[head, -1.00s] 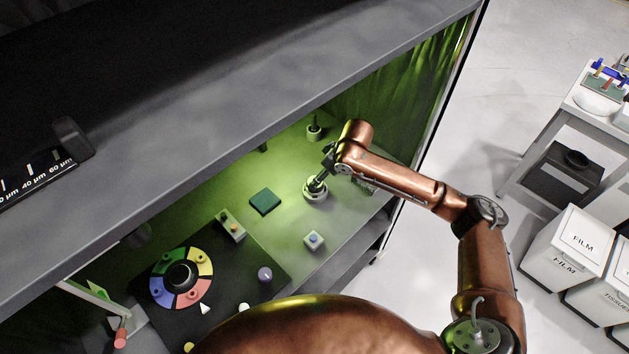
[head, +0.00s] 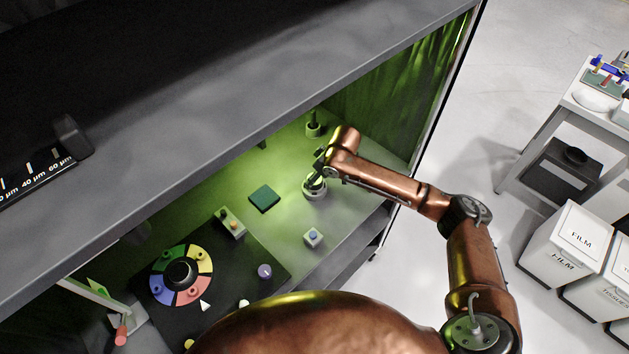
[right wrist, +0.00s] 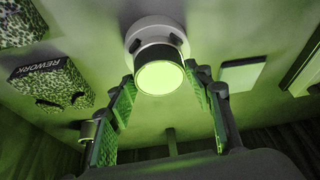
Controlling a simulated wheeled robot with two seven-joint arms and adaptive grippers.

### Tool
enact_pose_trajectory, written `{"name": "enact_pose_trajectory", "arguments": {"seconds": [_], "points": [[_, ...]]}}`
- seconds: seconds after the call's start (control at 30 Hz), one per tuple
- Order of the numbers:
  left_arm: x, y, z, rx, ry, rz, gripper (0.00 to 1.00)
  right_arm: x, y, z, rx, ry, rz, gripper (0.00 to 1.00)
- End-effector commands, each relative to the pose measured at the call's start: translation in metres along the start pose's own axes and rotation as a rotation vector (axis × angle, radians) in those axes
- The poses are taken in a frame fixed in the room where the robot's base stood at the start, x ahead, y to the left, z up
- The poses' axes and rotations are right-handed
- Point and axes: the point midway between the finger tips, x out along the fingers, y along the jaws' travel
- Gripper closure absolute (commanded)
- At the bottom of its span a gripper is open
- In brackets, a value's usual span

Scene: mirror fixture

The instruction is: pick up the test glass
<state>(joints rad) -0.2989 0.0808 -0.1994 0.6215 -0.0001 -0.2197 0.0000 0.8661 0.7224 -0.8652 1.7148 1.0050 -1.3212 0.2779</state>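In the right wrist view, the test glass appears to be the short cylinder with a bright green round end (right wrist: 160,76). It sits in a pale round holder (right wrist: 157,28) with dark notches. My right gripper (right wrist: 160,85) is open, with one ridged finger pad on each side of the glass. Narrow gaps seem to show between fingertips and glass; contact is unclear. In the head view, the holder (head: 314,194) stands on the green-lit bench, and my right gripper (head: 318,176) is over it, largely hiding the glass. My left gripper is not in view.
A dark green square pad (head: 264,198) lies left of the holder. Another round holder (head: 313,129) is behind. The REWORK box (right wrist: 48,82) shows in the right wrist view. A grey shelf (head: 230,110) overhangs the bench.

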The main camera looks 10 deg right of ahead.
Motion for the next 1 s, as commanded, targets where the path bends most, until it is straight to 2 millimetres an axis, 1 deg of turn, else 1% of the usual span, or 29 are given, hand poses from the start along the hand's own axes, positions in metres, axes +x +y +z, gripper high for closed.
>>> {"name": "enact_pose_trajectory", "arguments": {"seconds": [0.03, 0.07, 0.5, 0.77, 0.87, 1.0], "points": [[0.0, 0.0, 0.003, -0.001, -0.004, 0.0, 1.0, 0.0, 0.0, 0.0, 0.0, 0.0, 0.0, 0.58], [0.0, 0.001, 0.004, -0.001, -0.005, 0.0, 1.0, 0.0, 0.0, 0.0, 0.0, 0.0, 0.0, 0.6], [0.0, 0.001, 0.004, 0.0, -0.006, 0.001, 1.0, 0.0, 0.0, 0.0, 0.0, 0.001, 0.0, 0.9], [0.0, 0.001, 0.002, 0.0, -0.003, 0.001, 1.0, -0.003, 0.0, -0.002, 0.0, 0.001, 0.001, 0.9], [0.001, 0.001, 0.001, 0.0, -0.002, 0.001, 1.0, -0.01, 0.0, -0.005, 0.0, 0.003, 0.0, 0.9], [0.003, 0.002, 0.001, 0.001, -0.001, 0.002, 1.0, -0.027, 0.0, -0.013, -0.001, 0.005, 0.001, 0.9]]}}
